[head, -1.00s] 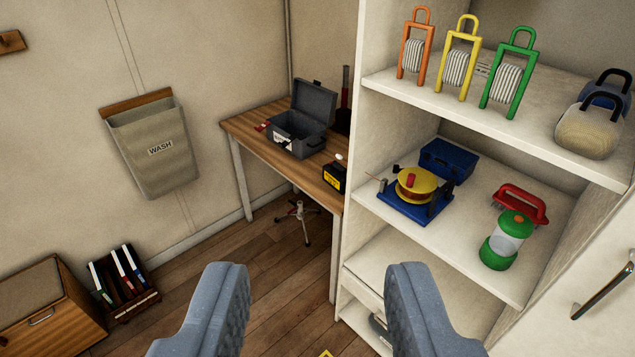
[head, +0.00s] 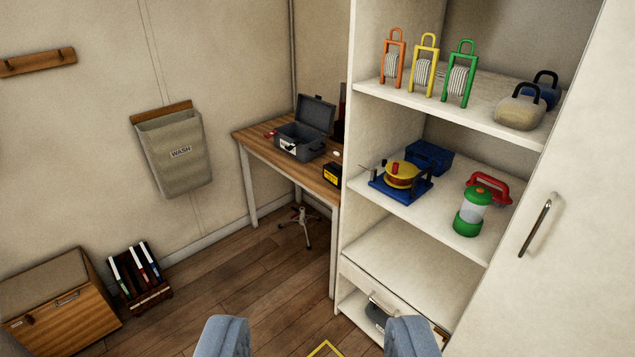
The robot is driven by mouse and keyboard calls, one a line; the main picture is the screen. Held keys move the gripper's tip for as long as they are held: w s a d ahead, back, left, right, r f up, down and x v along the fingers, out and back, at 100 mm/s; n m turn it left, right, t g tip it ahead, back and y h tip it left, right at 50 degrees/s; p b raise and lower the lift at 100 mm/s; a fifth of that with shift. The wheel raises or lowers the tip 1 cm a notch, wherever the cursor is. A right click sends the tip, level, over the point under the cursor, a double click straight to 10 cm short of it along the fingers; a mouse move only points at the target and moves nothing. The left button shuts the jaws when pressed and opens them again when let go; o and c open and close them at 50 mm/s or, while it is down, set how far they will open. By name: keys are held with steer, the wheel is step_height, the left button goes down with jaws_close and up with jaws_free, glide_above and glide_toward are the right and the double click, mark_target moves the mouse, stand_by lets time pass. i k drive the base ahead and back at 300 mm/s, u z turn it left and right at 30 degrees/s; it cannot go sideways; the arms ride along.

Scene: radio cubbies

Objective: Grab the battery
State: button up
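A small black and yellow box (head: 332,174), which looks like the battery, sits near the front edge of the wooden table (head: 262,141). The white cabinet's side panel stands close to its right.
A grey open toolbox (head: 300,140) stands on the table. The cabinet shelves (head: 490,120) at right hold lanterns, reels and a blue case. A small tripod (head: 303,228) stands under the table. Wooden floor (head: 240,290) ahead is clear.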

mark_target(332, 172)
steer(key=z, duration=0.2)
steer(key=i, duration=0.9)
steer(key=u, duration=0.55)
steer(key=i, duration=1.9)
steer(key=z, duration=0.2)
